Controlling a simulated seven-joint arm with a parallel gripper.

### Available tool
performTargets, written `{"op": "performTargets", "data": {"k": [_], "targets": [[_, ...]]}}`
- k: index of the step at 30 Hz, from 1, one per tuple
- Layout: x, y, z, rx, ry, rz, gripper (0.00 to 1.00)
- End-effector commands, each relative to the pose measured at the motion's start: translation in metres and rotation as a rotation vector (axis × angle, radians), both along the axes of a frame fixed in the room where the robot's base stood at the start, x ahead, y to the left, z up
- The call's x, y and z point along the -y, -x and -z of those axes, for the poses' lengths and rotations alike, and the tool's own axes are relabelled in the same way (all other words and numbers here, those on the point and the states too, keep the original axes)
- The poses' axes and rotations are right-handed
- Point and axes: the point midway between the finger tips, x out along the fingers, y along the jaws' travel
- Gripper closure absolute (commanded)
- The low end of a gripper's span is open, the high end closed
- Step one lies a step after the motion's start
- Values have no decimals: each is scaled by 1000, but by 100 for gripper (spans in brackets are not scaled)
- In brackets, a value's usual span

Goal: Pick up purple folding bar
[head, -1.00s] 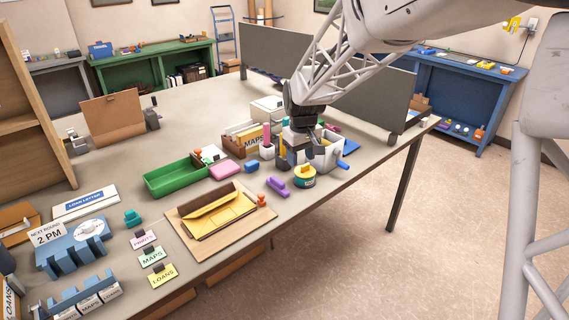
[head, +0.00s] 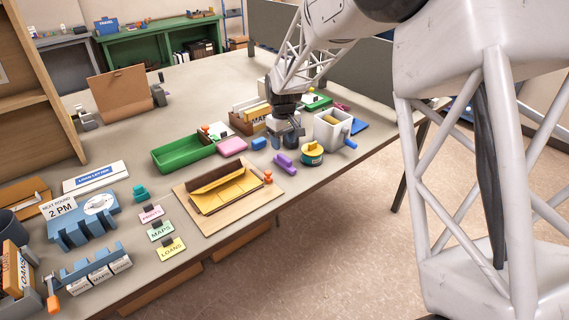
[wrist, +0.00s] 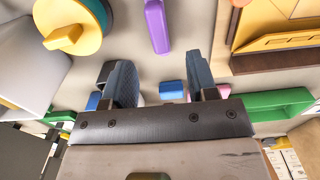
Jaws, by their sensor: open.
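The purple folding bar (head: 284,163) lies on the table between the yellow folder tray and the round yellow-topped tin. In the wrist view the purple bar (wrist: 157,26) shows at the top middle, beyond the fingertips and apart from them. My gripper (head: 287,137) is above the table, just behind the bar in the head view. In the wrist view my gripper (wrist: 160,80) has its two fingers spread wide with nothing between them.
A yellow-topped tin (head: 312,155) stands right of the bar, and a white box with a blue handle (head: 332,132) behind it. A blue block (head: 259,143), pink block (head: 232,146) and green tray (head: 183,155) lie left. The yellow folder's board (head: 207,222) is in front.

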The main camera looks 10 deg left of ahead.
Motion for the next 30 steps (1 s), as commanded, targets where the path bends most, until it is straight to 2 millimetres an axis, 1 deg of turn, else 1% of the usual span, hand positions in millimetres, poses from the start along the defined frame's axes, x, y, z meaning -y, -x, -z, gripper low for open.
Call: {"op": "performTargets", "data": {"k": [10,23,26,30], "targets": [[0,0,24,-1,0,0,47],[0,0,28,-1,0,0,47],[1,0,34,-2,1,0,47],[1,-1,49,-3,1,0,47]]}}
